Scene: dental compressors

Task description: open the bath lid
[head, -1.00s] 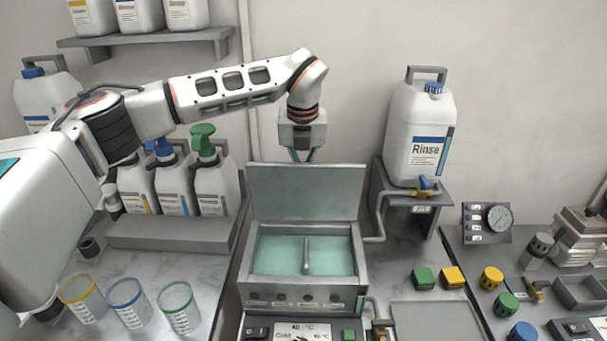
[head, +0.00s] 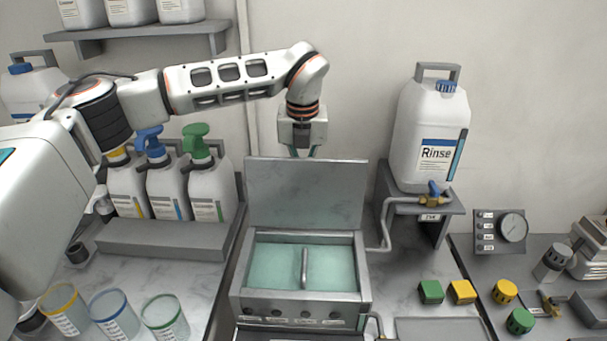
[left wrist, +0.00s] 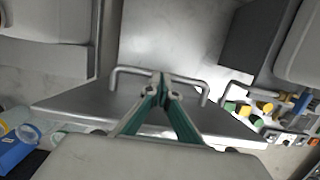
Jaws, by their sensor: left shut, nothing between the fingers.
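The bath lid (head: 305,195) is a grey metal panel standing upright at the back of the bath (head: 240,285), so the bath is open and its pale green liquid shows. My left gripper (head: 303,154) points down at the lid's top edge, its fingertips partly hidden behind the lid. In the left wrist view the gripper (left wrist: 165,86) is shut and empty, with its tips close beside the lid's bar handle (left wrist: 135,69). I cannot tell whether they touch it. The lid (left wrist: 85,102) runs across below the handle there. My right gripper is not in view.
A Rinse canister (head: 432,125) stands on a grey stand right of the lid, with a tap and pipe. Pump bottles (head: 208,190) stand to the left, beakers (head: 110,312) in front of them. A shelf (head: 140,38) hangs at upper left. Green and yellow blocks (head: 431,292) lie at right.

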